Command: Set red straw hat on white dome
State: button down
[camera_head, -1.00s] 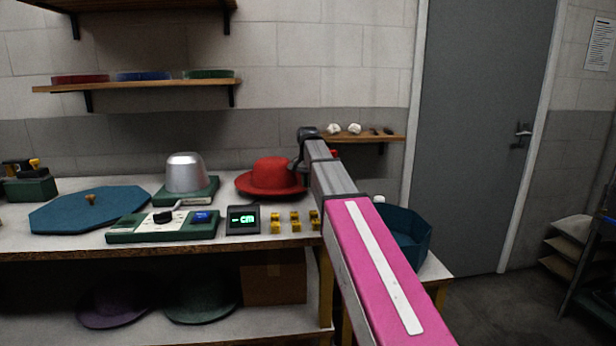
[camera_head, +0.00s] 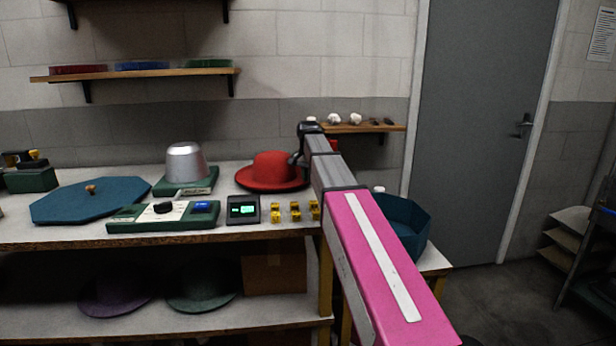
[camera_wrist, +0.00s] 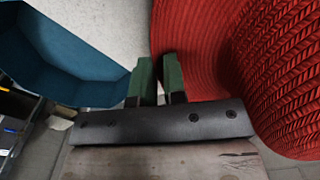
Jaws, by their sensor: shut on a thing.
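The red straw hat (camera_head: 268,170) sits crown up, its brim at table height, right of the dome in the head view. My gripper (camera_head: 297,160) is at the hat's right side. In the wrist view the hat's woven brim and crown (camera_wrist: 275,70) fill the right. My green fingertips (camera_wrist: 160,65) are shut on the brim's edge. The white dome (camera_head: 186,166) looks silvery, stands bare on a green base (camera_head: 190,187), and is left of the hat with a small gap between them.
A control box (camera_head: 163,216), a small display (camera_head: 243,210) and several yellow blocks (camera_head: 294,212) lie along the front. A blue octagonal lid (camera_head: 88,202) is at left. A blue bin (camera_head: 408,225) stands right of my arm. A wall shelf (camera_head: 140,75) hangs above.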

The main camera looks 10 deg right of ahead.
jog(key=shift+f, duration=0.55)
jog(key=c, duration=1.1)
grip_release()
